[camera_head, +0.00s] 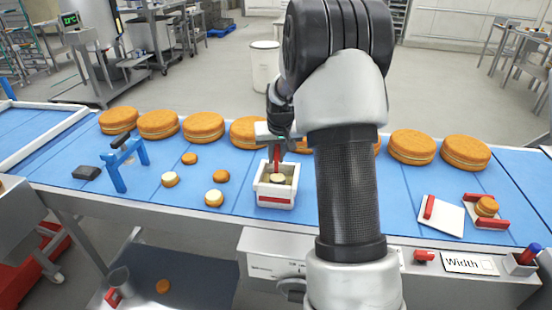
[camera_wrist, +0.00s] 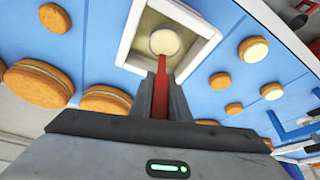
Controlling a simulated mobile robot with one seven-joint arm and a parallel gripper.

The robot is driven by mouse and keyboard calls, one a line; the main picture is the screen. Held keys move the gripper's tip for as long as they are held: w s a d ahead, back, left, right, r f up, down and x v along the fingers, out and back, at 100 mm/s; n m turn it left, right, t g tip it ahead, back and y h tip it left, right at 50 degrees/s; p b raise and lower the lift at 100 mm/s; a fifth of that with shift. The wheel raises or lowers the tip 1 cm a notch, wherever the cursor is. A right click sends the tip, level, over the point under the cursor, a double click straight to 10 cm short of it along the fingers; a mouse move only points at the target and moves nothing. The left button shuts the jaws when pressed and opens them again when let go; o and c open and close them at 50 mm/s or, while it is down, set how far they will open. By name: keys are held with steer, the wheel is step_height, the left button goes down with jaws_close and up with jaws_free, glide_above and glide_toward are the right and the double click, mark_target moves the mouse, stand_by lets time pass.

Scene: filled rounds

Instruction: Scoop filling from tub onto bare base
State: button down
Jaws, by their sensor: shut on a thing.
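My gripper (camera_head: 277,140) is shut on the red handle of a scoop (camera_wrist: 161,75), which points down into the white tub (camera_head: 275,202). The scoop's round end (camera_wrist: 165,41) looks pale, inside or just over the tub's opening; its exact height is unclear. The tub's rim (camera_wrist: 207,43) surrounds it in the wrist view, with dull yellowish filling or inner wall behind. Left of the tub in the head view lie small rounds: two with brown tops (camera_head: 220,176) (camera_head: 189,158) and two with pale tops (camera_head: 214,198) (camera_head: 170,179). Whether the pale tops are filling is unclear.
Large filled rounds (camera_head: 204,127) line the far side of the blue belt. A blue frame (camera_head: 125,167) and a dark block (camera_head: 86,172) stand at left. A white board (camera_head: 441,214) and a red-edged tray holding a round (camera_head: 487,206) lie at right. My arm hides the middle.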

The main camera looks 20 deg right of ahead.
steer(key=shift+r+p, duration=1.65)
steer(key=shift+r, duration=1.45)
